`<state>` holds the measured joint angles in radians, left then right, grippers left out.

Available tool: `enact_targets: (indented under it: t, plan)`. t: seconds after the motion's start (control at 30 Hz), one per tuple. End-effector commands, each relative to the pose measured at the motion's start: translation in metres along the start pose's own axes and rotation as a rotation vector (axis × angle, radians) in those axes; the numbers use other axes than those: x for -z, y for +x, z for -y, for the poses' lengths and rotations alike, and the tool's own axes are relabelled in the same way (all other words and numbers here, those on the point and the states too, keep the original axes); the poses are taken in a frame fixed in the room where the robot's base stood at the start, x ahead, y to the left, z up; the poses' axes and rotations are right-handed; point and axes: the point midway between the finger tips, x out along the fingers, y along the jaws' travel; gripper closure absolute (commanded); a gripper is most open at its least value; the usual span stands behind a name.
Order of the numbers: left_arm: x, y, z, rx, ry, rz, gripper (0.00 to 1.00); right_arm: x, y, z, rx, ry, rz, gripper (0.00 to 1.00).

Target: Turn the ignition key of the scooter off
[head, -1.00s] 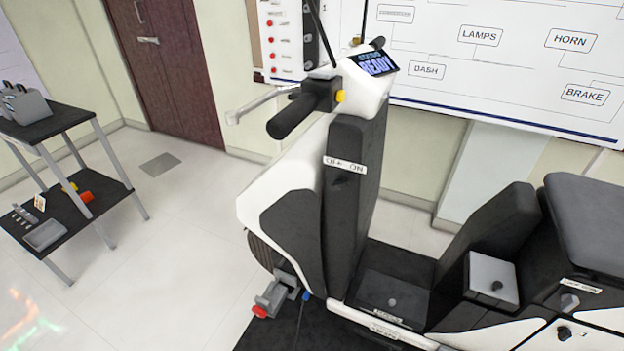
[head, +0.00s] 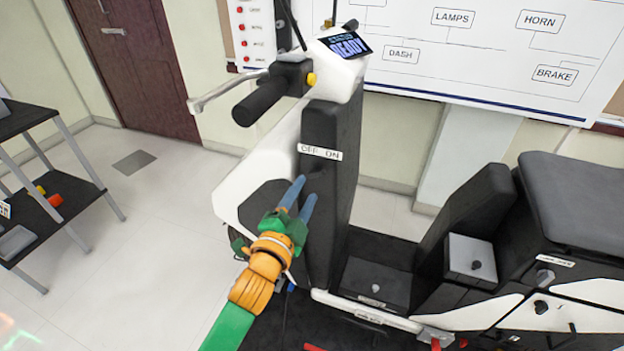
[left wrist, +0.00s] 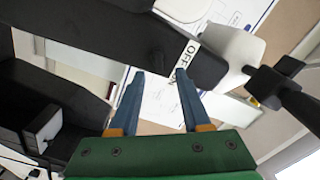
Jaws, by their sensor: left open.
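The scooter (head: 330,130) stands with its dark front panel facing me. A white OFF/ON label (head: 320,152) is on that panel, and its OFF end shows in the left wrist view (left wrist: 187,58). A small dark bump, apparently the ignition key (left wrist: 157,58), sits below the label; its angle is too dark to tell. My left gripper (head: 304,190) has blue fingers pointing up at the panel just below the label. In the left wrist view the fingers (left wrist: 160,75) are apart, with nothing gripped between them. The scooter's display (head: 346,44) reads READY. My right gripper is not in view.
The handlebar grip (head: 260,100) and brake lever (head: 225,92) stick out above my left gripper. The seat (head: 580,195) and a box with a knob (head: 472,262) are at the right. A shelf cart (head: 50,215) stands at the left. A wiring board (head: 480,50) hangs behind.

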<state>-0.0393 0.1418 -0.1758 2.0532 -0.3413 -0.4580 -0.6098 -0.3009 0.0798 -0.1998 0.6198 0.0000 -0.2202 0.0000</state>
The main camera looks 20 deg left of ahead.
Motion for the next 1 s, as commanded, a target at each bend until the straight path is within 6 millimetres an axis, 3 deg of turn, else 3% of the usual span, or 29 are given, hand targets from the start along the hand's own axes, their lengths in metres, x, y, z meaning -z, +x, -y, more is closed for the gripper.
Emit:
enact_targets:
  t: [0.1, 0.23, 0.57, 0.77, 1.0]
  plan:
    - [0.001, 0.026, 0.002, 0.000, -0.002, 0.000, 0.53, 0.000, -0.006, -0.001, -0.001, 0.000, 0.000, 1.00]
    - [0.001, 0.044, 0.000, -0.001, -0.004, 0.000, 0.53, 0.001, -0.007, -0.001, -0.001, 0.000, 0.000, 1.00]
    - [0.000, 0.051, -0.001, -0.004, -0.004, 0.001, 0.53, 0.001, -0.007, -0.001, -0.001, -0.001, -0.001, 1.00]
    - [0.000, 0.051, -0.001, -0.004, -0.004, 0.001, 1.00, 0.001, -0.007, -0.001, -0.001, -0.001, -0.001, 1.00]
    - [0.000, 0.051, -0.001, -0.004, -0.007, 0.001, 1.00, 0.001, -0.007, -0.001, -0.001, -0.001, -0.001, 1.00]
